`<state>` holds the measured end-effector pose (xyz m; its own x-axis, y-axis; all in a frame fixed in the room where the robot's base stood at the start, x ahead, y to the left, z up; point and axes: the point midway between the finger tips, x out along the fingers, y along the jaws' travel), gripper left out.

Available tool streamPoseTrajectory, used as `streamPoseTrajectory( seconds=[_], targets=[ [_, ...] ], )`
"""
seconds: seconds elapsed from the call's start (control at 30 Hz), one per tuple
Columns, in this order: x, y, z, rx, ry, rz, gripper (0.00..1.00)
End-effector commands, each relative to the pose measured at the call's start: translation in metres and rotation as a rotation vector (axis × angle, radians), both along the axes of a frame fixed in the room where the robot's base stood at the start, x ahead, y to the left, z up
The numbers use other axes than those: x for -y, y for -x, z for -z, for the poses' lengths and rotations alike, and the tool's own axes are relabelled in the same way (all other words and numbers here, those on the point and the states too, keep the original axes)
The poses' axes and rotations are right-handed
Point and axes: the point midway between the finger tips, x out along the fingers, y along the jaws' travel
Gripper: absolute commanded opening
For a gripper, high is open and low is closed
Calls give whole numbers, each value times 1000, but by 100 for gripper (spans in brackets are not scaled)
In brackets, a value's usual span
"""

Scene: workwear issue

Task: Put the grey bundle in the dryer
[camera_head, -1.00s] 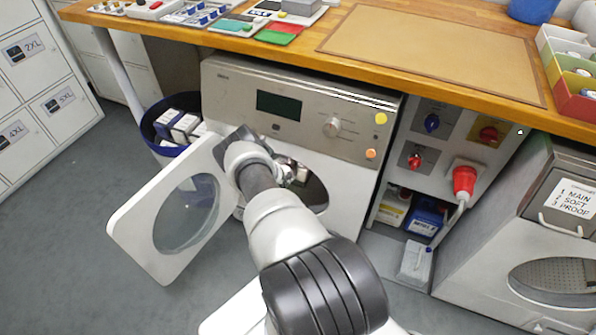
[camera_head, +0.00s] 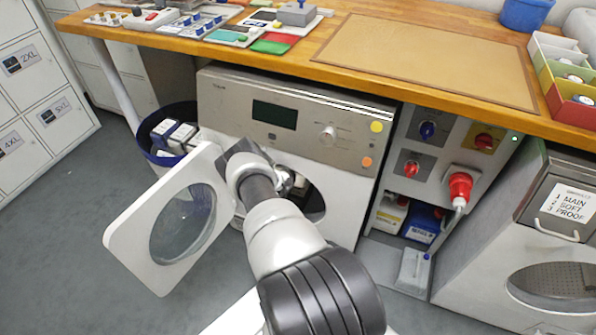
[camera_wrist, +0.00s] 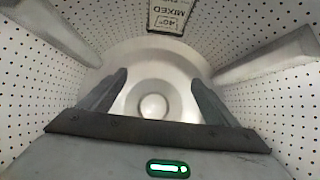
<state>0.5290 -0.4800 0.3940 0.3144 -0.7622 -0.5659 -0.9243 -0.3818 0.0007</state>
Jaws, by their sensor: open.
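The dryer (camera_head: 350,196) stands under the counter in the head view, its white door (camera_head: 122,240) with a round window swung open to the left. My arm reaches to the round opening, and my gripper is hidden there in the head view. In the wrist view my gripper (camera_wrist: 160,92) is inside a drum (camera_wrist: 262,95) with perforated white walls. Its two dark fingers are apart, with nothing seen between them. The round metal drum back (camera_wrist: 153,65) lies beyond the fingers. I do not see a grey bundle in either view.
A label reading "MIXED" (camera_wrist: 172,15) is at the top of the drum, with pale ribs on both sides. A blue bin (camera_head: 148,140) stands behind the door. A second machine (camera_head: 470,262) is at right. The wooden counter (camera_head: 330,72) overhangs the dryer.

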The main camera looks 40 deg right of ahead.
Motion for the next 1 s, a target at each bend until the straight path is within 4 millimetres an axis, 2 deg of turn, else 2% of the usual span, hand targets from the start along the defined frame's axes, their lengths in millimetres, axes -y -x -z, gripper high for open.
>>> streamPoseTrajectory(
  seconds=[0.17,0.7,1.0],
  targets=[
    [-15,5,-17,-2,1,-1,83],
    [-110,43,-85,1,0,-3,83],
    [-131,53,-99,1,3,-2,83]
  ],
)
